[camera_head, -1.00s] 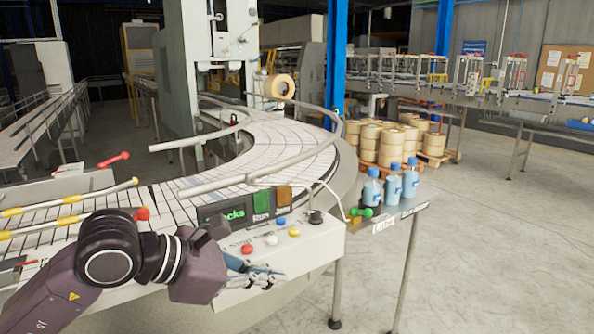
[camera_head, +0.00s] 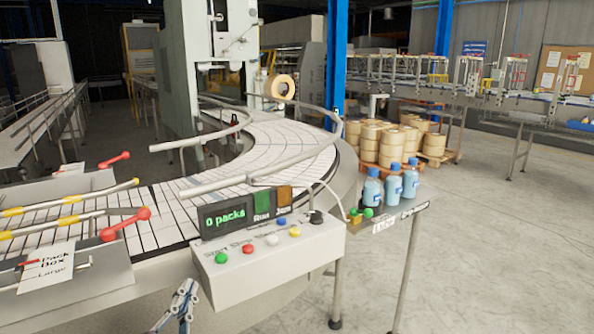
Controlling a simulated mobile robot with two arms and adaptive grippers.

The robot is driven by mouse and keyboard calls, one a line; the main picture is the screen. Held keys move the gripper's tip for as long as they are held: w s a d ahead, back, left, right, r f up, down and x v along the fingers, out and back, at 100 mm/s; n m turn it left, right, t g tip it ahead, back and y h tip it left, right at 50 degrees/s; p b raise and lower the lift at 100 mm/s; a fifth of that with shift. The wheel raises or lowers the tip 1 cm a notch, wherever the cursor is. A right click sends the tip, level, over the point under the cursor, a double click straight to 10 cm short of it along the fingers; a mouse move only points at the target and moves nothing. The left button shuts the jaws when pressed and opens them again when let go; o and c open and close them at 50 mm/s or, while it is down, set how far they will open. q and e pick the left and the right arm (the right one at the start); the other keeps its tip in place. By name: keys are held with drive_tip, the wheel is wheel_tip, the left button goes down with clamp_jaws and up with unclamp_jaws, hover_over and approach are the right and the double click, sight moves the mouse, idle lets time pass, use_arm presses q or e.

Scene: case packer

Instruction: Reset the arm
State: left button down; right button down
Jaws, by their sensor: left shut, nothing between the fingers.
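My left gripper (camera_head: 183,298) shows at the bottom edge, left of the white control box (camera_head: 270,268). Only its fingers are in view; they are shut and hold nothing. The rest of my left arm is out of the picture. The control box has green, red, white, yellow and blue buttons on its top, apart from my fingers. Its display (camera_head: 225,217) reads "0 packs". My right gripper is not in view.
A curved conveyor (camera_head: 285,140) with rails runs behind the box. Several blue-capped bottles (camera_head: 392,185) stand on a small shelf at its right. Red-handled levers (camera_head: 127,223) and a "Pack Box Large" label (camera_head: 48,268) are at left. Floor at right is clear.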

use_arm(q)
drive_tip(key=s+a+f+n+g+y, duration=0.1)
drive_tip(key=s+f+n+g, duration=0.15)
drive_tip(key=f, duration=0.35)
drive_tip(key=s+a+f+n+g, duration=0.1)
drive_tip(key=s+a+f+g, duration=0.15)
drive_tip(key=f, duration=0.45)
drive_tip(key=s+d+f+n+g+h, duration=0.25)
drive_tip(key=s+f+g, duration=0.75)
drive_tip(key=s+f, duration=0.9)
drive_tip(key=s+d+f+g, duration=0.1)
drive_tip(key=s+f, duration=0.1)
drive_tip(key=f, duration=1)
drive_tip(key=s+f, duration=0.2)
drive_tip(key=f, duration=0.9)
drive_tip(key=s+a+f+g, duration=0.1)
drive_tip(key=s+a+f, duration=0.2)
drive_tip(key=s+f, duration=1.4)
drive_tip(key=shift+s+f+g+y, duration=0.2)
drive_tip(key=shift+f+g+y, duration=0.1)
drive_tip(key=shift+f+y, duration=0.2)
